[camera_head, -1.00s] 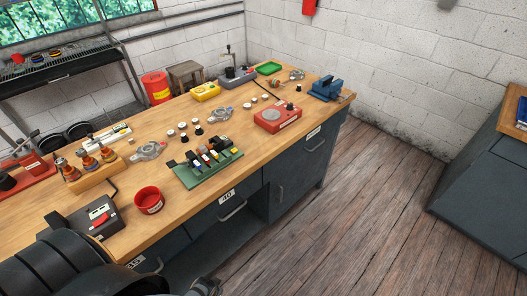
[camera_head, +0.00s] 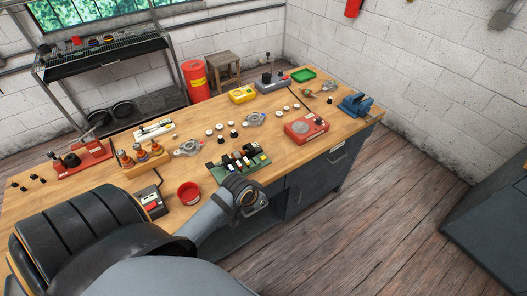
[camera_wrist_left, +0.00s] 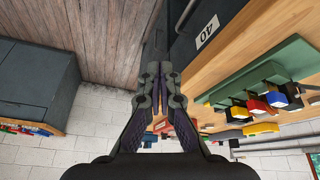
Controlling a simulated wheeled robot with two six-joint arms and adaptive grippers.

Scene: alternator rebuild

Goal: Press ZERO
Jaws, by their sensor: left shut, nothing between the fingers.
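A red device with a round grey plate (camera_head: 305,128), which looks like a scale, sits near the bench's right front edge. No ZERO lettering is readable on it or elsewhere. My left gripper (camera_head: 252,200) is in front of the bench's front edge, by the green rack and left of the red device, apart from it. In the left wrist view the left gripper (camera_wrist_left: 157,80) has its fingers shut together with nothing between them. My right gripper is not in view.
The green rack (camera_head: 222,172) with several coloured pieces lies near the front edge. A red bowl (camera_head: 188,193), a yellow meter (camera_head: 242,95) and a blue vise (camera_head: 357,105) also stand on the wooden bench (camera_head: 331,141).

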